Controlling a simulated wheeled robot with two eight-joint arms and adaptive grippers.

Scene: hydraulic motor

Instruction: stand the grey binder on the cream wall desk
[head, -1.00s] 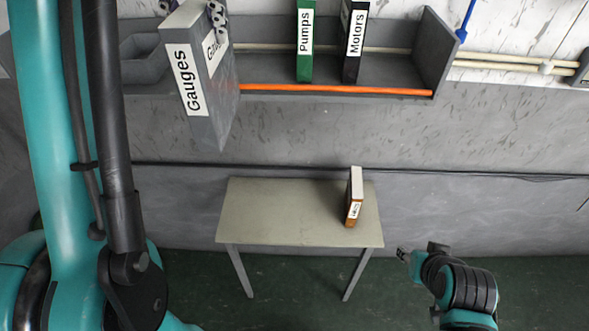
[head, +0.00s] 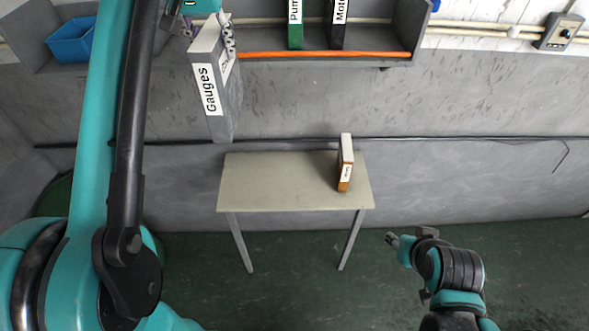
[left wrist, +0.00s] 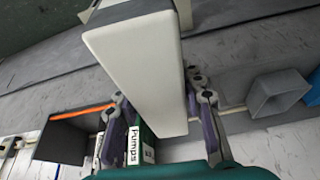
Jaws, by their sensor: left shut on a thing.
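The grey binder (head: 212,85), labelled Gauges, hangs upright in the air in front of the wall, below and left of the shelf. My left gripper (head: 222,32) is shut on its upper part. In the left wrist view the binder's pale face (left wrist: 140,70) lies between the two fingers of my left gripper (left wrist: 157,112). The cream wall desk (head: 270,185) stands lower against the wall, apart from the binder. My right gripper (head: 393,240) is low, right of the desk, and too small to tell if open.
An orange-brown binder (head: 345,165) stands near the desk's right end; the desk's left and middle are clear. The grey shelf (head: 390,45) above holds a green Pumps binder (head: 295,25) and a black Motors binder (head: 338,25). A blue bin (head: 72,40) sits upper left.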

